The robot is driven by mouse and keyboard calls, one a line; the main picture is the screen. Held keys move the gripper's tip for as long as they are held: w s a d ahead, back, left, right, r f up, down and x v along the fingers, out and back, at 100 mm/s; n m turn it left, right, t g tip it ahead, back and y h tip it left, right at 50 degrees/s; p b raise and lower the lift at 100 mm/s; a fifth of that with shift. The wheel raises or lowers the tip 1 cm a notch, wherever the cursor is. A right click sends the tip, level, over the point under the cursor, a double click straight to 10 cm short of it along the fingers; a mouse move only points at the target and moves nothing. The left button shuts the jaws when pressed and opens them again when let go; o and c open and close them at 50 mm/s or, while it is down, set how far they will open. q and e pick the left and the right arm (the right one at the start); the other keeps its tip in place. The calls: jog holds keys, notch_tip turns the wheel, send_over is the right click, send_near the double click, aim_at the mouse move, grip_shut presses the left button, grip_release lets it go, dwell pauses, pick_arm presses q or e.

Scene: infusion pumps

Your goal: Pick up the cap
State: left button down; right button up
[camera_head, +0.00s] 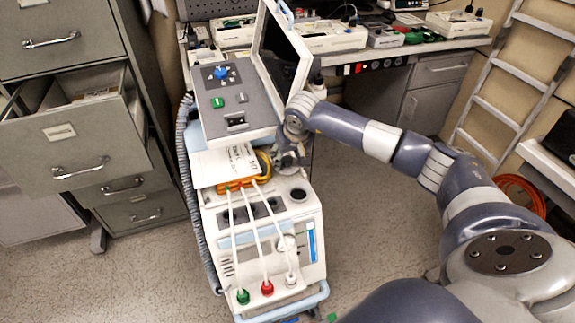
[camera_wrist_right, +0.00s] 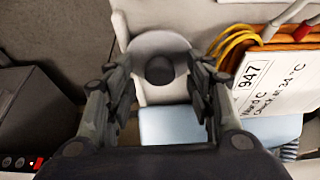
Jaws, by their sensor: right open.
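A dark round piece (camera_wrist_right: 160,70) sits in the middle of a pale grey round seat in the right wrist view. It looks like the cap, but I cannot tell for sure whether it is a cap or an opening. My right gripper (camera_wrist_right: 160,105) is open, with one finger to each side and nothing between the tips. In the head view the right gripper (camera_head: 290,157) is over the right side of the white pump cart (camera_head: 225,222), beside the paper label, and hides what is under it. My left gripper is not in view.
A paper marked 947 (camera_wrist_right: 262,85) lies on an orange pack beside a yellow cable loop (camera_wrist_right: 232,45). A tilted screen (camera_head: 283,55) stands behind the gripper. White tubes run down to green and red connectors (camera_head: 267,288). An open drawer (camera_head: 75,130) is at left.

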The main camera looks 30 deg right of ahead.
jog(key=c, duration=1.1)
jog(key=shift+o, duration=0.2)
jog(key=shift+r, duration=0.1)
jog(key=shift+s+r+p, duration=0.25)
jog(key=shift+r+p, duration=0.05)
jog(key=shift+p, duration=0.05)
jog(key=s+a+r+p, duration=0.3)
jog(key=s+r+p, duration=0.2)
jog(key=s, duration=0.8)
notch_tip(320, 180, up, 2)
jog(key=shift+a+r, duration=0.15)
jog(key=shift+a, duration=0.05)
